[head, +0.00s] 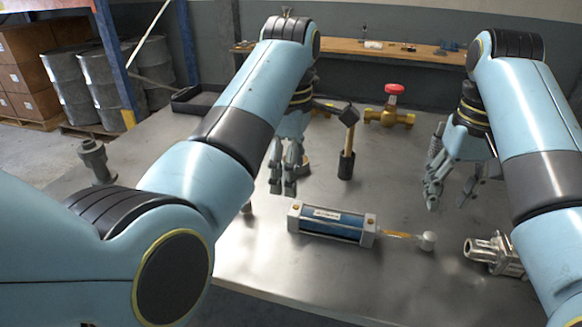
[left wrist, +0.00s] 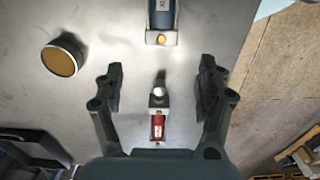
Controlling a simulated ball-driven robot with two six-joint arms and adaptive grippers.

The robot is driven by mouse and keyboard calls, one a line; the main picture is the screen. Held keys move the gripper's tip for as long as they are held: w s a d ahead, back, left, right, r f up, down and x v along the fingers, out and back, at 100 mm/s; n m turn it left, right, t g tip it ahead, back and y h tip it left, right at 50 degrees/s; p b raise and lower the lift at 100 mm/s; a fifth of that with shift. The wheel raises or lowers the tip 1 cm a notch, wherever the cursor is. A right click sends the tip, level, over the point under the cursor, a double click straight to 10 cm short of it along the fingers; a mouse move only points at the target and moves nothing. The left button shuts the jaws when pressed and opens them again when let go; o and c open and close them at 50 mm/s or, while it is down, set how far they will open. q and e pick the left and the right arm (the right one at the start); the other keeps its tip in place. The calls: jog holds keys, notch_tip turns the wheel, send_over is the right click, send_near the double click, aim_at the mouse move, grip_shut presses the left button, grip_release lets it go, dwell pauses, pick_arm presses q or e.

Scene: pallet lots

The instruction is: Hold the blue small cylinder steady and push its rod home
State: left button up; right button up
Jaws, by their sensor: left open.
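The blue cylinder (head: 335,224) lies on its side on the metal table, with silver end blocks. Its rod (head: 398,235) sticks out to the right and ends in a pale round tip (head: 427,240). My left gripper (head: 284,188) is open and empty above the table, just behind and left of the cylinder. In the left wrist view, the cylinder's end (left wrist: 161,22) shows at the top, beyond the open fingers (left wrist: 158,92). My right gripper (head: 449,198) is open and empty, behind and right of the rod tip. Nothing touches the cylinder.
A small red-bodied part (left wrist: 157,125) lies between my left fingers in the wrist view. A metal fitting (head: 493,254) lies right of the rod tip. A hammer (head: 347,140) and a red-handled brass valve (head: 390,112) stand behind. A dark fitting (head: 95,162) stands left.

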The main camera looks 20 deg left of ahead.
aim_at(291, 207)
pick_arm(q)
notch_tip(291, 207, down, 11)
jog(key=shift+r, duration=0.15)
jog(key=shift+c, duration=0.3)
